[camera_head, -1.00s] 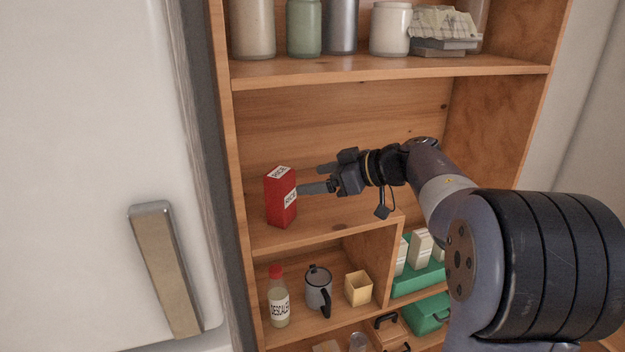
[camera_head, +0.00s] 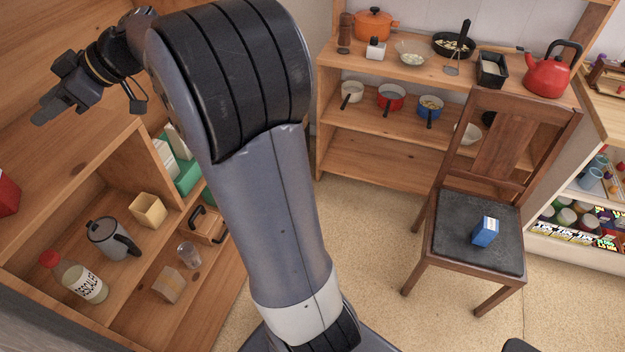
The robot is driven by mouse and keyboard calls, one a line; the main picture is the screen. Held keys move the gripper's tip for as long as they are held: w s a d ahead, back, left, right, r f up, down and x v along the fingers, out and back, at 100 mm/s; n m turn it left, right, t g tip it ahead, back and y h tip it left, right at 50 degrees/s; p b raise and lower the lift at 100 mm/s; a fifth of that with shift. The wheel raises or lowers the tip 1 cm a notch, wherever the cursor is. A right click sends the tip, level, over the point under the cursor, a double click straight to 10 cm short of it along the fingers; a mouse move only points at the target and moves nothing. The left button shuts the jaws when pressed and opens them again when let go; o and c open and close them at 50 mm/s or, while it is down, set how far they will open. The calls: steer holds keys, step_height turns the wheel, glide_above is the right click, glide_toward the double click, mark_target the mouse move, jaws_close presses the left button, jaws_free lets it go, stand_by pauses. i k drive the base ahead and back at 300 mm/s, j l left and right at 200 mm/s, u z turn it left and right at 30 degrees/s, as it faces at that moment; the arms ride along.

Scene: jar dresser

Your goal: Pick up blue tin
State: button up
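The blue tin (camera_head: 486,232), a small blue box shape with a pale top and side band, stands on the dark seat of the wooden chair (camera_head: 478,262) at the right. My gripper (camera_head: 48,112) is at the far upper left, in front of the shelf unit and far from the tin. Its fingers point left and partly overlap in this view; nothing shows between them. They stood apart in the earlier frame, and it appears open.
My arm crosses the middle. Carpet (camera_head: 385,235) is clear left of the chair.

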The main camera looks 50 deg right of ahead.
mark_target(487, 229)
steer(key=z, duration=3.4)
